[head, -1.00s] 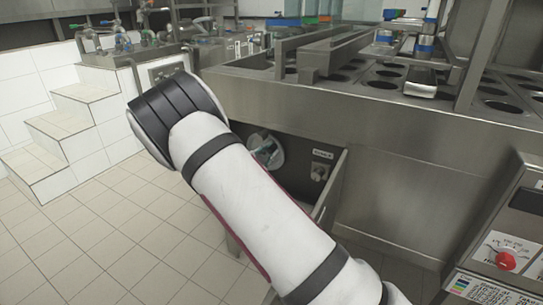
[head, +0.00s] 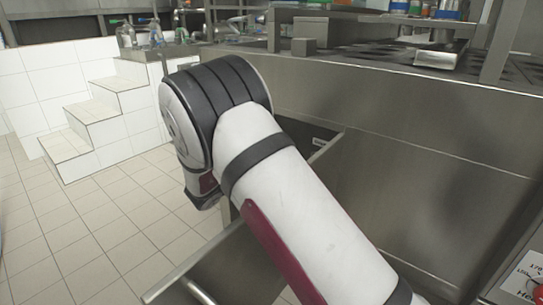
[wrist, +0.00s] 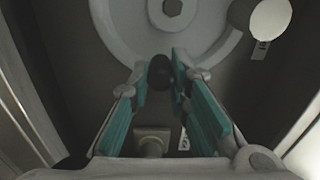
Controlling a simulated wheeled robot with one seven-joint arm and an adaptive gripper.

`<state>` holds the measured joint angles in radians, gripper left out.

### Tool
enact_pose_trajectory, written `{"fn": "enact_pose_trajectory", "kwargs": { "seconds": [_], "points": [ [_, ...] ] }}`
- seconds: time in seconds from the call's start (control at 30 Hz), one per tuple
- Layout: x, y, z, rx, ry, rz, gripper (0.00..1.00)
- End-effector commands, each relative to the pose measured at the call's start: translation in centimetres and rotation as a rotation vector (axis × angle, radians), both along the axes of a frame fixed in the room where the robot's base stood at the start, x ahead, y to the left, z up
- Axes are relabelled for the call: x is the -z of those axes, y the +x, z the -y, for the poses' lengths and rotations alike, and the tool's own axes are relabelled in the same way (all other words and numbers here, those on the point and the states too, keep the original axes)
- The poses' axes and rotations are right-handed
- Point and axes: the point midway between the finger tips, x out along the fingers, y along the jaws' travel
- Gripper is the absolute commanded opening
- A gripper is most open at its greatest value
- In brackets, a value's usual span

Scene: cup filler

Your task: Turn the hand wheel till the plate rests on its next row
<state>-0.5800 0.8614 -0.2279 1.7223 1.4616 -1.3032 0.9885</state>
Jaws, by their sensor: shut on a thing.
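The hand wheel (wrist: 125,28) is a pale grey disc with a hub bolt at the top of the wrist view. Its dark round knob (wrist: 160,72) stands between the fingertips of my gripper (wrist: 163,75). My gripper has teal pads and is shut on this knob. In the head view my own white arm hides the gripper and the wheel. I cannot tell for sure which part is the plate or which row it rests on.
A steel counter (head: 400,115) runs along the right, with an open bay below it beside my arm. A white round disc (wrist: 270,18) with a tag is near the wheel. White tiled steps (head: 95,120) stand at the left. The floor there is clear.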

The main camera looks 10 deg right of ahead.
Motion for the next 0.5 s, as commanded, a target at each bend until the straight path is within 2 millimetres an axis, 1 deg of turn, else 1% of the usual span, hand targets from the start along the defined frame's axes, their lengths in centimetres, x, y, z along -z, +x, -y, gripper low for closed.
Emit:
{"fn": "enact_pose_trajectory", "kwargs": {
  "seconds": [0.03, 0.1, 0.5],
  "points": [
    [0.50, -0.23, 0.03, 0.004, 0.015, 0.011, 0.00],
    [0.65, -0.21, 0.03, 0.005, 0.032, 0.033, 0.00],
    [0.99, -0.15, 0.08, 0.007, 0.071, 0.084, 0.00]
  ]
}}
